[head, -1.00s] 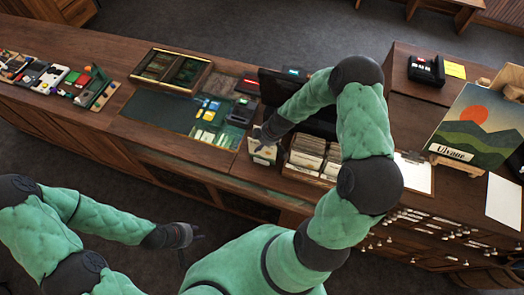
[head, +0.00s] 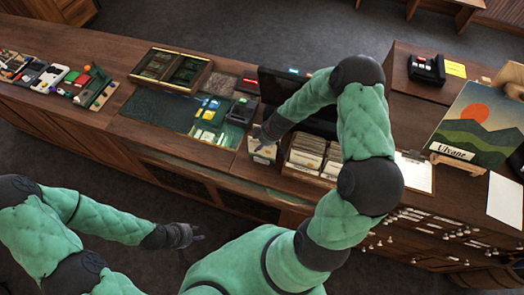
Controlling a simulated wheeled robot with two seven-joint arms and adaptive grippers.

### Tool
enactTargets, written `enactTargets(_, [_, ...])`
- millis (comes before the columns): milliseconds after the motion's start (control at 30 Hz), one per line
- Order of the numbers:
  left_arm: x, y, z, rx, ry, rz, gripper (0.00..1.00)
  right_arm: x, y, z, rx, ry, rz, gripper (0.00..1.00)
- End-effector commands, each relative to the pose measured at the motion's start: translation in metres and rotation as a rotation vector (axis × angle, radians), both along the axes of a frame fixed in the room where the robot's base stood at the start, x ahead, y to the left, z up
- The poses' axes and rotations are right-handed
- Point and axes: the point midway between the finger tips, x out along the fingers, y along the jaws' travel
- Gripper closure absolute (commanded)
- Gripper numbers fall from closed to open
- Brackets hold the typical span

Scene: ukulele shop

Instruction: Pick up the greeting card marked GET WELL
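A small pale card or card-box front (head: 263,153) stands at the counter's front edge, left of a wooden box of upright cards (head: 308,152). No GET WELL marking is legible at this size. My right gripper (head: 262,138) points down at the top of the pale item. Its fingertips are small and dark, so I cannot tell whether they grip it. My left gripper (head: 190,236) hangs in front of the counter over the floor, away from the cards. Its finger opening is not clear, and no object shows in it.
A dark monitor (head: 285,88) stands behind the cards. A dark mat (head: 155,108) with small coloured packets (head: 210,112) lies left of them. A landscape picture (head: 478,128) and a clipboard (head: 414,172) are at right. An open partitioned case (head: 170,70) sits farther left.

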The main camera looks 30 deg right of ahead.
Motion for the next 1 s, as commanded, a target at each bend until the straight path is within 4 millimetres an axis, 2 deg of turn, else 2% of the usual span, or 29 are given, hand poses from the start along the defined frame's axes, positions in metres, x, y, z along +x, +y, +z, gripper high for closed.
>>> enactTargets(567, [0.0000,0.0000,-0.0042,0.000,0.000,0.000,0.63,-0.0001,0.0001,-0.0016,0.000,0.000,0.000,0.61])
enactTargets(600, [0.0000,0.0000,-0.0042,0.000,0.000,0.000,0.63,-0.0001,0.0001,-0.0016,0.000,0.000,0.000,0.64])
enactTargets(733, [0.0000,0.0000,-0.0042,0.000,0.000,0.000,0.63,-0.0001,0.0001,-0.0016,0.000,0.000,0.000,1.00])
enactTargets(1000, [0.0001,0.0000,-0.0043,0.000,0.000,0.000,0.63,0.0000,0.0000,-0.0016,0.000,0.000,-0.001,1.00])
